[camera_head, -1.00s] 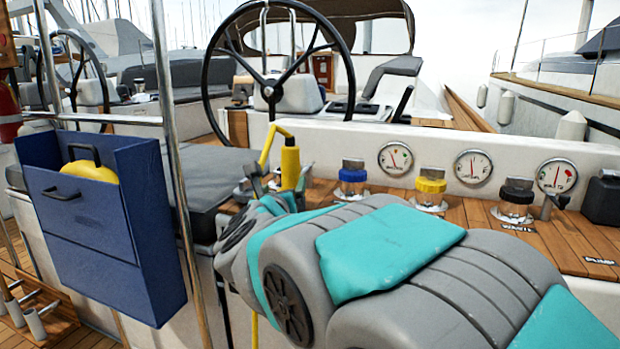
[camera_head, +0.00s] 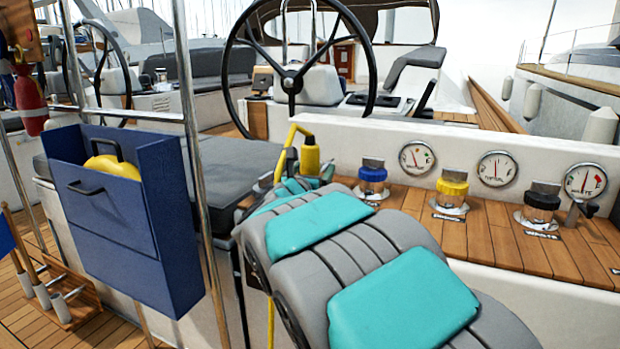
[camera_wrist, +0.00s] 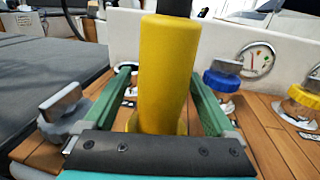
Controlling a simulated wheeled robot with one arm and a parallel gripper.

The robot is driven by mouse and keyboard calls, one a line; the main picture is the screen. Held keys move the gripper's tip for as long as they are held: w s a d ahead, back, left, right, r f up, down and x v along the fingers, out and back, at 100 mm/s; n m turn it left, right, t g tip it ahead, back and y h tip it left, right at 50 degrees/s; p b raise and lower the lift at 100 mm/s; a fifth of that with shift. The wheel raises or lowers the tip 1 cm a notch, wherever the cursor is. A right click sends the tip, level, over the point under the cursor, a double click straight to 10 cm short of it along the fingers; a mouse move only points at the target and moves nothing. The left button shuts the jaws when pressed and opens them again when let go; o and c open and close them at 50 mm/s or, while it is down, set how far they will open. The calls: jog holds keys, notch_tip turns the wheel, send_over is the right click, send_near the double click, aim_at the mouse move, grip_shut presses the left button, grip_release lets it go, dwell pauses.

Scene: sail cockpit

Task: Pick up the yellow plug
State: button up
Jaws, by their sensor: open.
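The yellow plug (camera_head: 310,156) stands upright over the wooden ledge in the head view, with a dark top and a yellow cable (camera_head: 284,150) looping beside it. In the wrist view the yellow plug (camera_wrist: 168,60) is a tall cylinder in the middle of the picture. My gripper (camera_wrist: 164,85) is open, with one green finger on each side of the plug. I cannot tell whether either finger touches it. In the head view my gripper (camera_head: 308,183) is at the plug's lower part, and my arm hides what lies below.
Silver filler fittings with blue (camera_head: 372,173), yellow (camera_head: 451,187) and black (camera_head: 541,199) collars stand on the wooden ledge (camera_head: 470,233) to the right. Gauges (camera_head: 416,157) line the white wall behind. A blue box (camera_head: 120,225) hangs left, beside a metal rail (camera_head: 190,130). A steering wheel (camera_head: 293,82) stands behind.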

jog(key=shift+w+d, duration=0.1)
jog(key=shift+w, duration=0.15)
jog(key=shift+c, duration=0.2)
grip_shut()
dwell(0.4)
